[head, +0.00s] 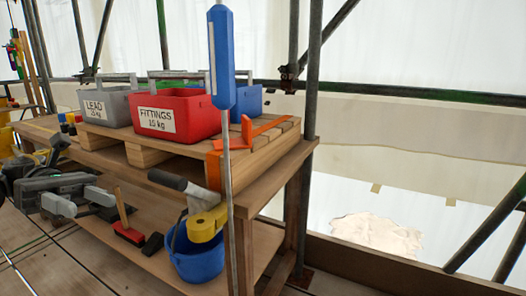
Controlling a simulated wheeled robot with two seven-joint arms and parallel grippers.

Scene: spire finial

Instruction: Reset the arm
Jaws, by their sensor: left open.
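My left gripper (82,202) is at the left of the head view, at the end of my dark grey arm. Its two light grey fingers stand apart, and I see nothing held between them. It appears in front of the wooden bench's lower shelf, left of a red-headed tool with a wooden handle (122,212). I cannot tell whether it touches the shelf. My right gripper does not show.
A wooden bench (283,165) carries a pallet with grey (112,107), red (178,116) and blue bins. A blue-handled rod (222,60) stands in front. Scaffold poles (312,60) surround the bench.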

